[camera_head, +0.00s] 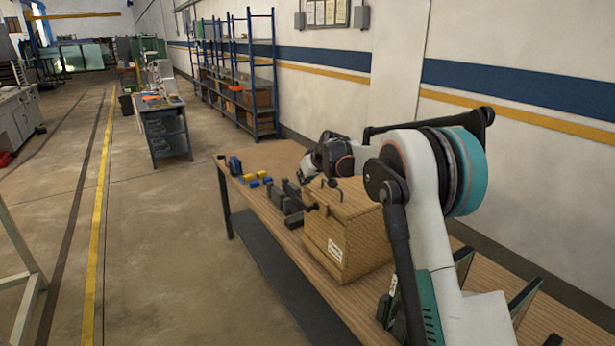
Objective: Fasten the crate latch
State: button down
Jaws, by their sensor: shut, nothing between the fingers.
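A wooden crate (327,235) with a white label on its side stands on the workbench (262,155). Its lid looks closed. A small dark metal fitting (311,207), which looks like the latch, sits at the crate's upper left edge. Whether it is fastened is too small to tell. My gripper (306,173) is shut and empty, above and behind the crate's far left corner, apart from the dark fitting. My arm covers the crate's right side.
Dark blocks (291,198) stand left of the crate, and small yellow and blue pieces (255,180) lie farther along the bench. Dark upright plates stand at the bench's near right. A wall runs behind the bench; open floor lies to the left.

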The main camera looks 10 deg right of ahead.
aim_at(296, 196)
jog(key=f, duration=0.1)
jog(key=w+f, duration=0.1)
jog(key=f, duration=0.2)
jog(key=shift+w+a+f+b, duration=0.25)
jog(key=shift+w+f+b, duration=0.1)
jog(key=shift+f, duration=0.6)
jog(key=shift+s, duration=0.15)
